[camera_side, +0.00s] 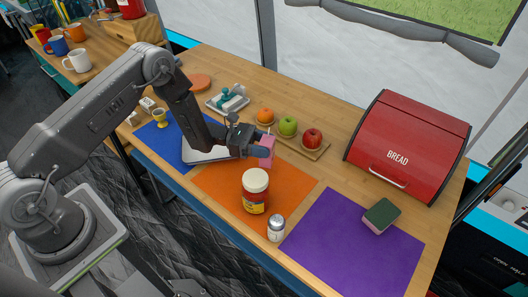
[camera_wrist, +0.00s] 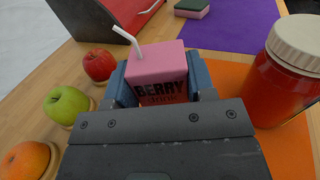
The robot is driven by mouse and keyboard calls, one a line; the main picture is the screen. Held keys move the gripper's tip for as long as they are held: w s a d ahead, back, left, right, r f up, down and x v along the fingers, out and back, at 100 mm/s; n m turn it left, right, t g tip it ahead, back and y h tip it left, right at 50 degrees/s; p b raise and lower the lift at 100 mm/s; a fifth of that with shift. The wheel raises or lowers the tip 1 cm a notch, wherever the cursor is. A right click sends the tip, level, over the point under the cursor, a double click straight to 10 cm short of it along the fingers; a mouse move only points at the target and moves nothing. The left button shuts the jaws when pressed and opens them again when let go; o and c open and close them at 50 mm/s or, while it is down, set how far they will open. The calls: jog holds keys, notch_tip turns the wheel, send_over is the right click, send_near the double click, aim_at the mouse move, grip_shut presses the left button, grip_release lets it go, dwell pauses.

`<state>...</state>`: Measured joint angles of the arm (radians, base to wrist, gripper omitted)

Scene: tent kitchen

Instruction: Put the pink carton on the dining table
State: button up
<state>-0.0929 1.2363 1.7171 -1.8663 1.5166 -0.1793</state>
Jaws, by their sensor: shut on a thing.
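The pink carton (camera_wrist: 158,68) has a white straw and "BERRY drink" lettering. In the side view the carton (camera_side: 267,146) is at the tip of my gripper (camera_side: 262,149), over or near the far edge of the orange mat. My gripper (camera_wrist: 158,85) is shut on the carton, with a blue-grey finger on each side of it. The carton's lower part is hidden by my gripper, so I cannot tell whether it touches the surface. The wooden dining table (camera_side: 335,169) lies beneath.
An orange, a green apple (camera_side: 287,126) and a red apple sit on a board behind. A sponge (camera_side: 381,215) lies on the purple mat (camera_side: 340,250). A red bread box (camera_side: 408,145) stands right.

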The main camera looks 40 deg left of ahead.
jog(key=shift+f, duration=1.6)
jog(key=shift+f, duration=0.1)
jog(key=o, duration=0.9)
jog(key=shift+o, duration=0.2)
